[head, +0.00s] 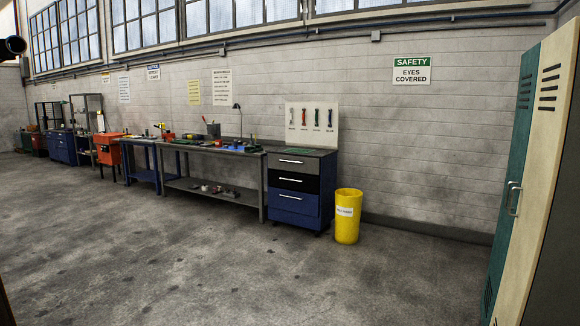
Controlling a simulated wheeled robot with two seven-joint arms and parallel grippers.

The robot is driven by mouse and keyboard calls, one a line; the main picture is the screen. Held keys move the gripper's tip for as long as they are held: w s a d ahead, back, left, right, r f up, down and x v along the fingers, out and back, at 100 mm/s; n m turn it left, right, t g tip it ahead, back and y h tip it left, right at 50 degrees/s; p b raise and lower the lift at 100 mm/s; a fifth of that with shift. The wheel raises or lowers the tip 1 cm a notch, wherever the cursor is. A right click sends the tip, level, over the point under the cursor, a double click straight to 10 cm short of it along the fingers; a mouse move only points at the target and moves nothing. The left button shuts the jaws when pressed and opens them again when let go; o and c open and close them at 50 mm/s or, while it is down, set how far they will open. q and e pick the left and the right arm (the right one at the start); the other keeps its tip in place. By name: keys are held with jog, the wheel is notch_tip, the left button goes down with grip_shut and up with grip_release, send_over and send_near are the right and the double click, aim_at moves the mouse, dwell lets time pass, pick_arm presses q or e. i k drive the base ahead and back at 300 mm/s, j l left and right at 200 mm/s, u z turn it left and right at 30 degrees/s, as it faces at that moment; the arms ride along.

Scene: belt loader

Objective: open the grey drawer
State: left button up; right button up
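The grey drawer (290,164) is the top one in a small cabinet (322,195) at the right end of the workbench row, across the room. Its front is flush with the cabinet, so it looks shut, and a light bar handle runs across it. A black drawer (291,182) sits below it and a blue drawer (291,203) below that, each with a similar handle. Neither of my grippers shows in the head view.
A yellow bin (347,216) stands right of the cabinet. A workbench (208,170) with tools adjoins its left side. Green and cream lockers (530,170) stand close at the right edge. The concrete floor (200,270) before the cabinet is clear.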

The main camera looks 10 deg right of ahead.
aim_at(307, 165)
jog(key=i+l+z, duration=0.25)
jog(key=i, duration=0.25)
jog(key=i+z, duration=0.25)
jog(key=i, duration=4.25)
jog(key=l+z, duration=0.05)
jog(key=l, duration=0.05)
